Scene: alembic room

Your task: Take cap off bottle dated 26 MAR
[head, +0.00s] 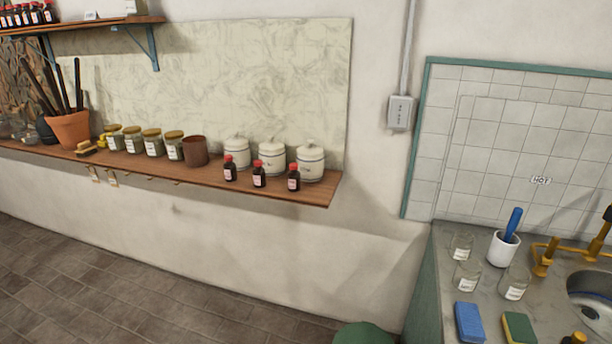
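Three small dark bottles with red caps and pale labels stand upright near the right end of the wooden wall shelf: a left bottle (230,169), a middle bottle (259,175) and a right bottle (293,179). Their labels are too small to read, so I cannot tell which is dated 26 MAR. Several more red-capped dark bottles (20,16) stand on the upper shelf at the top left, labels also unreadable. Neither of my grippers is in view.
White lidded canisters (272,157) stand behind the bottles, with a brown pot (195,151) and labelled jars (153,143) to the left. A counter (445,250) with glasses, sponges and a sink (597,295) is at right. A green round object (363,334) sits low at the bottom.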

